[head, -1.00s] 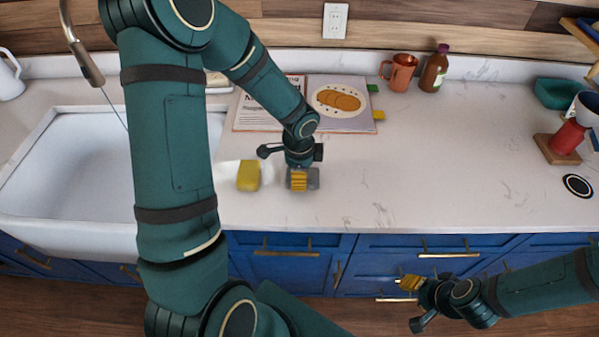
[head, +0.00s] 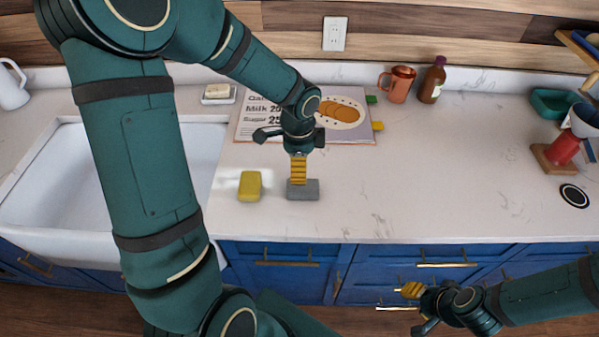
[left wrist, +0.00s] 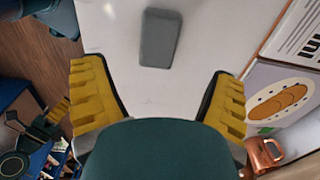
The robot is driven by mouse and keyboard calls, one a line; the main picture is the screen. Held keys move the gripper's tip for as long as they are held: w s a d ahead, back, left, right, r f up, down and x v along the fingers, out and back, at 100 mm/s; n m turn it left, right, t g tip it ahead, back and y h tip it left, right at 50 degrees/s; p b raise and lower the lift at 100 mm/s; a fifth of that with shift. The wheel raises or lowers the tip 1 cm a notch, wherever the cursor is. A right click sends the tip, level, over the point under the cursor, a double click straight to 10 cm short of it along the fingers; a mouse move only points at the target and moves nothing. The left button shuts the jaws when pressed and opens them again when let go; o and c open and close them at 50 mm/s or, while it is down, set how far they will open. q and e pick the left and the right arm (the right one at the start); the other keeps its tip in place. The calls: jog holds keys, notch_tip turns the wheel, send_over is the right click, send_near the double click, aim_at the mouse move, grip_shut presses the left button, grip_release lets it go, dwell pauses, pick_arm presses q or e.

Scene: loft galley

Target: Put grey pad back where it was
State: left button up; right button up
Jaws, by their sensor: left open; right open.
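The grey pad (head: 303,190) lies flat on the white counter, right of a yellow sponge (head: 250,186). My left gripper (head: 298,172) is above the pad in the head view, its yellow fingers overlapping the pad's far edge there. In the left wrist view the grey pad (left wrist: 160,38) lies on the counter beyond the open fingers (left wrist: 158,95), with clear space between it and them. Nothing is between the left fingers. My right gripper (head: 408,298) is low in front of the blue drawers, open and empty.
An open cookbook (head: 345,118) lies behind the left gripper. A copper mug (head: 398,85) and a brown bottle (head: 432,80) stand at the back. The sink (head: 190,150) is at left. The counter right of the pad is clear. A red grinder (head: 563,148) stands far right.

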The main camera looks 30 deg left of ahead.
pick_arm(q)
jog(key=shift+r, duration=1.55)
pick_arm(e)
jog(key=shift+r, duration=0.25)
